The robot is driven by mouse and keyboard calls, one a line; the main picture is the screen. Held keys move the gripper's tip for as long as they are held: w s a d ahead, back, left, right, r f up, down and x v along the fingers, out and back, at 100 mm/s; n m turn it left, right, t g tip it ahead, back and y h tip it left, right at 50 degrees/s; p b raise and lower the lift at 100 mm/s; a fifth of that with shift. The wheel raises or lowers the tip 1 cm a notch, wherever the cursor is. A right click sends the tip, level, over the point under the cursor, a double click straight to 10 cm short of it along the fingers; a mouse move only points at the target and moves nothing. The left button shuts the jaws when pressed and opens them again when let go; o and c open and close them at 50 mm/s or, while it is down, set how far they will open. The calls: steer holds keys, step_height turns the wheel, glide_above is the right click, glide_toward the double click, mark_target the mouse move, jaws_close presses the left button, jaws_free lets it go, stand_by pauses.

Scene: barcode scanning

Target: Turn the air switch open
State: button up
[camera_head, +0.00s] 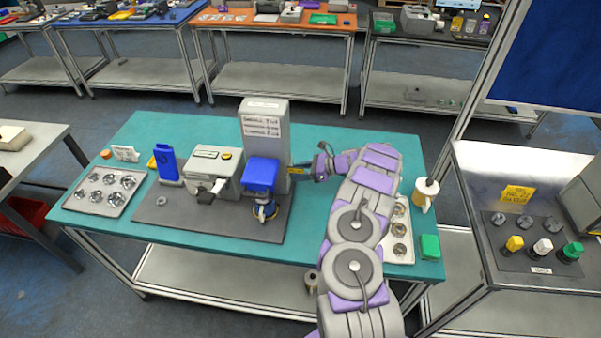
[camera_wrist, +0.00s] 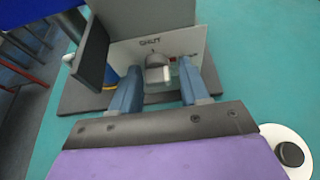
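The air switch (camera_wrist: 158,74) is a small grey and white knob on a light plate with dark lettering, seen in the wrist view. The plate is on the side of the tall grey machine (camera_head: 265,118), which has a blue front part. My gripper (camera_wrist: 161,84) has its two blue fingers apart, one on each side of the knob, with visible gaps. In the head view my gripper (camera_head: 314,168) is at the right side of the machine, and the switch itself is too small to make out there.
The machine stands on a dark mat (camera_head: 160,222) on a teal table. A grey box unit (camera_head: 212,168) and a blue holder (camera_head: 167,163) are to its left. A tray of metal parts (camera_head: 104,190) lies far left. A white container (camera_head: 426,190) and a green box (camera_head: 430,246) are right of my arm.

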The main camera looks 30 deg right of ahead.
steer(key=shift+o, duration=0.6)
steer(key=shift+s+d, duration=0.1)
steer(key=shift+s, duration=0.05)
steer(key=v, duration=1.7)
steer(key=shift+d, duration=0.25)
steer(key=shift+a, duration=0.1)
